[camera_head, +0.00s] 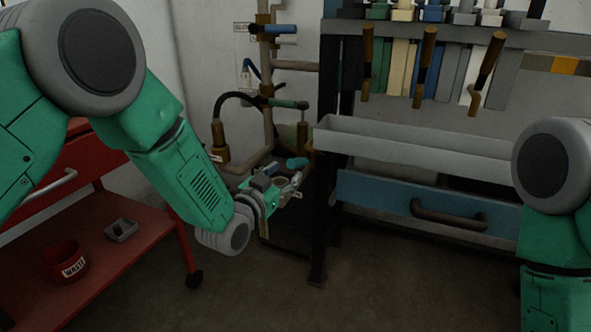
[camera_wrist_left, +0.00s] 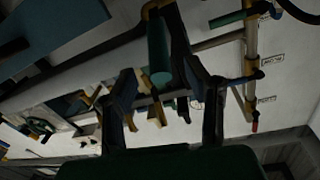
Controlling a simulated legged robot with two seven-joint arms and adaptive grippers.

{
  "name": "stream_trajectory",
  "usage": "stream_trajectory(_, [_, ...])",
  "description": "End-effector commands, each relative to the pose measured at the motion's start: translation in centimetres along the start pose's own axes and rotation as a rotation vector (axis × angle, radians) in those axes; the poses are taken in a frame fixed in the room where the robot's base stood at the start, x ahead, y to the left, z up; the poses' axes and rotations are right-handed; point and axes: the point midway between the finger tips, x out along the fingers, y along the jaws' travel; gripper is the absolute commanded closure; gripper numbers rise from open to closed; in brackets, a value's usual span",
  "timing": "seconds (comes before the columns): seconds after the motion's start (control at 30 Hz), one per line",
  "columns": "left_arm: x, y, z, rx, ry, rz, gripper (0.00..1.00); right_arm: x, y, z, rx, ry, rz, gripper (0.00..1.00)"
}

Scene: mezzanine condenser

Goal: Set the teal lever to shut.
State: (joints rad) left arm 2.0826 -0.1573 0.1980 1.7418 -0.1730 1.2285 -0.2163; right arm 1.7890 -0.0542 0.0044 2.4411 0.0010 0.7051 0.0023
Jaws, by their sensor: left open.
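The teal lever (camera_head: 297,163) is low on the pipework, beside the left leg of the bench. In the left wrist view the teal lever (camera_wrist_left: 161,55) points roughly end-on at the camera, close ahead and in line with the gap between the fingers. My left gripper (camera_head: 284,182) is open right at this lever in the head view, and its two fingers (camera_wrist_left: 163,100) stand on either side of the gap in the wrist view. Contact cannot be made out. Only the arm shows on my right side; that gripper is out of view.
A green lever (camera_head: 290,104) and a blue lever (camera_head: 280,29) sit higher on the pipes. A grey tray (camera_head: 420,145) and blue drawer (camera_head: 400,200) stand right of the gripper. A red cart (camera_head: 120,235) with a waste cup (camera_head: 65,262) is left. The floor between is clear.

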Motion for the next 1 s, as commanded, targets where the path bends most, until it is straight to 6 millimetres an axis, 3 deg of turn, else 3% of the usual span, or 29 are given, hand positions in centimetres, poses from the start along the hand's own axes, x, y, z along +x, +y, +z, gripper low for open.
stream_trajectory(0.1, [2.4, 0.2, 0.2, 0.001, 0.002, 0.001, 0.57, 1.0, 0.0, 0.0, -0.001, 0.000, 0.000, 0.57])
stream_trajectory(0.3, [4.8, 0.2, 0.1, 0.002, 0.000, 0.001, 0.57, 1.6, 0.0, 0.1, -0.001, 0.001, 0.000, 0.57])
stream_trajectory(0.7, [5.5, 0.1, 0.0, 0.000, -0.002, 0.001, 0.57, 1.7, 0.0, 0.1, 0.000, 0.001, 0.000, 0.57])
stream_trajectory(0.8, [5.5, 0.1, 0.0, 0.000, -0.002, 0.001, 0.92, 1.7, 0.0, 0.1, 0.000, 0.001, 0.000, 0.57])
stream_trajectory(0.83, [5.5, 0.1, 0.0, 0.000, -0.002, 0.001, 1.00, 1.7, 0.0, 0.1, -0.001, 0.001, 0.000, 0.57])
stream_trajectory(1.0, [5.5, 0.1, -0.1, 0.001, -0.004, 0.001, 1.00, 1.6, 0.0, 0.1, 0.000, 0.001, 0.000, 0.57])
